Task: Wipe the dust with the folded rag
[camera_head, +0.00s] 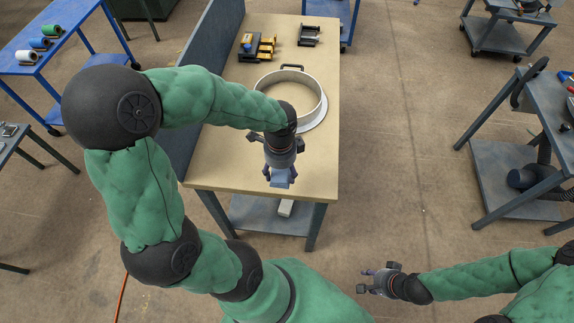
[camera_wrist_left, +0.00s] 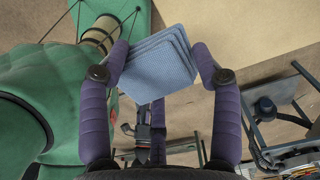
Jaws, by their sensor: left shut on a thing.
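My left gripper (camera_head: 281,170) is above the front part of the tan workbench top (camera_head: 219,165). It is shut on a blue folded rag (camera_head: 281,179). In the left wrist view, the rag (camera_wrist_left: 158,62) sits between the two purple fingers of my left gripper (camera_wrist_left: 160,68), its folded layers showing. In that view, bench top shows beyond the rag. I cannot tell whether the rag touches the bench. My right gripper (camera_head: 366,281) is empty, out over the floor to the right of the bench, with its fingers apart. I cannot make out any dust on the bench.
A round metal ring (camera_head: 317,118) with a handle stands on the bench behind my left gripper. A black and yellow tool holder (camera_head: 258,48) and a dark bracket (camera_head: 308,36) lie further back. A grey panel (camera_head: 190,100) borders the bench's left side. The front right bench top is clear.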

